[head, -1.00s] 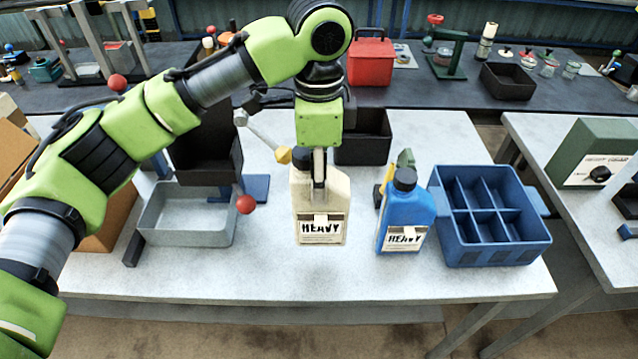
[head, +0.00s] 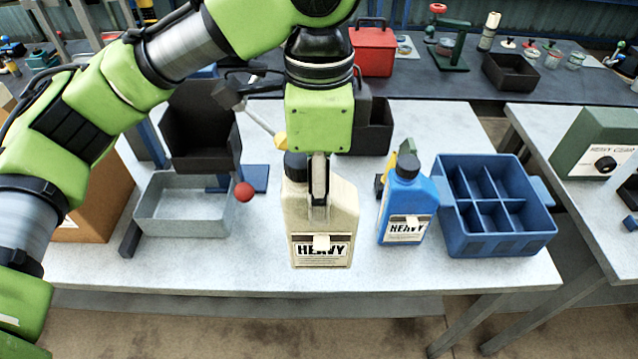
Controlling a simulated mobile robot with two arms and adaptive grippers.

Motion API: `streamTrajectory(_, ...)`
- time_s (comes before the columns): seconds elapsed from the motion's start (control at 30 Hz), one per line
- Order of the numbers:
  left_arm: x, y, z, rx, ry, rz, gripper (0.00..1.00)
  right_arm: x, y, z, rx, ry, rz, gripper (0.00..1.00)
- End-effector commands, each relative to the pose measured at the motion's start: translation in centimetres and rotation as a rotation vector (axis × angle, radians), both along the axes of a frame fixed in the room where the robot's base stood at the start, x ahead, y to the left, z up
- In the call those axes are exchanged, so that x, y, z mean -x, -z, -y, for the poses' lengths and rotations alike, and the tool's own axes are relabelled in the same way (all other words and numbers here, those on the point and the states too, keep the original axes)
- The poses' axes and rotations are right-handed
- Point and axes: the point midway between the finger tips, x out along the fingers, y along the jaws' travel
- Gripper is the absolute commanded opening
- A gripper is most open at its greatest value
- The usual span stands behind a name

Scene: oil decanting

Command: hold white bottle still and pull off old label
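The white bottle (head: 340,215), cream-coloured with a dark cap, is in the middle of the head view. A "HEAVY" label (head: 308,251) with a small pale tab is low on its front. My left gripper (head: 319,200) points down at the bottle's upper part, one dark finger across its front beside the cap. A blue bottle (head: 410,200) with a similar "HEAVY" label stands to the right. My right gripper is not in view.
A blue divided crate (head: 495,244) stands right of the blue bottle. A grey tray (head: 185,221) and a dark bin (head: 203,135) are at the left. Another dark bin (head: 376,137) is behind the white bottle. The table's front strip (head: 200,268) is clear.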

Motion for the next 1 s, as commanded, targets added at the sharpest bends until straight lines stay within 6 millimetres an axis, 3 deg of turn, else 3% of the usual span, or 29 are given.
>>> streamTrajectory(1.0, -3.8, -0.3, 0.1, 0.003, -0.001, 0.001, 0.00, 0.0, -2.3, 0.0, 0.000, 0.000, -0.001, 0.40)
